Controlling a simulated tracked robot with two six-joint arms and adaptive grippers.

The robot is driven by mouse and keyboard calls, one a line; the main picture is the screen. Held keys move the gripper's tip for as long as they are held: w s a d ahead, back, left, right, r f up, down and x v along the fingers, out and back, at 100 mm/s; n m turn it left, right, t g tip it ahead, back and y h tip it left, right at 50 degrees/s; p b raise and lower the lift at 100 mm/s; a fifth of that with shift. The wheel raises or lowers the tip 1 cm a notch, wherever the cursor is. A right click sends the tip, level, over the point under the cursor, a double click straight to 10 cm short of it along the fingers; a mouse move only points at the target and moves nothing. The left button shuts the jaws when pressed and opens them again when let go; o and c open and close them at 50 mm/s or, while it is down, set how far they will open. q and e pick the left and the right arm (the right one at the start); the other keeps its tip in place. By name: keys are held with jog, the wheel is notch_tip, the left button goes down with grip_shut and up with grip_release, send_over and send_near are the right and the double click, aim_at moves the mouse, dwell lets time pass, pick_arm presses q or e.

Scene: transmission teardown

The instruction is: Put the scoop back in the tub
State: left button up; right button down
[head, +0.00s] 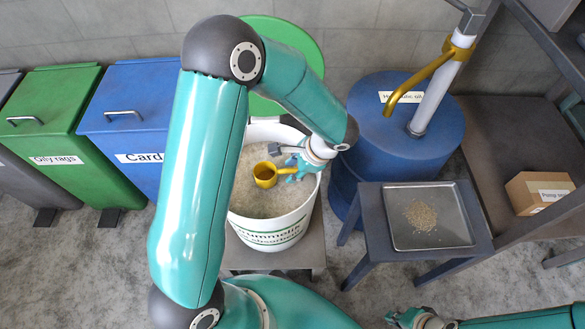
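The white tub (303,225) stands on a low stand, filled with pale granules. The yellow scoop (265,175) is over the granules, inside the tub's rim as seen from above. My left gripper (286,171) reaches in from the tub's right side and appears shut on the scoop's handle, which its fingers mostly hide. I cannot tell whether the scoop touches the granules. My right gripper (398,318) is low at the bottom edge, away from the tub, partly cut off; its finger opening is not clear.
A metal tray (463,225) with a small heap of granules lies on a side table right of the tub. A blue drum (372,110) with a yellow-spouted pump stands behind it. A round green lid (310,45) is behind the tub. Green (50,115) and blue (130,95) bins stand left.

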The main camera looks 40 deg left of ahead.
pick_arm(q)
jog(key=p+v, duration=0.2)
jog(key=v, duration=0.9)
jog(key=shift+d+r, duration=0.1)
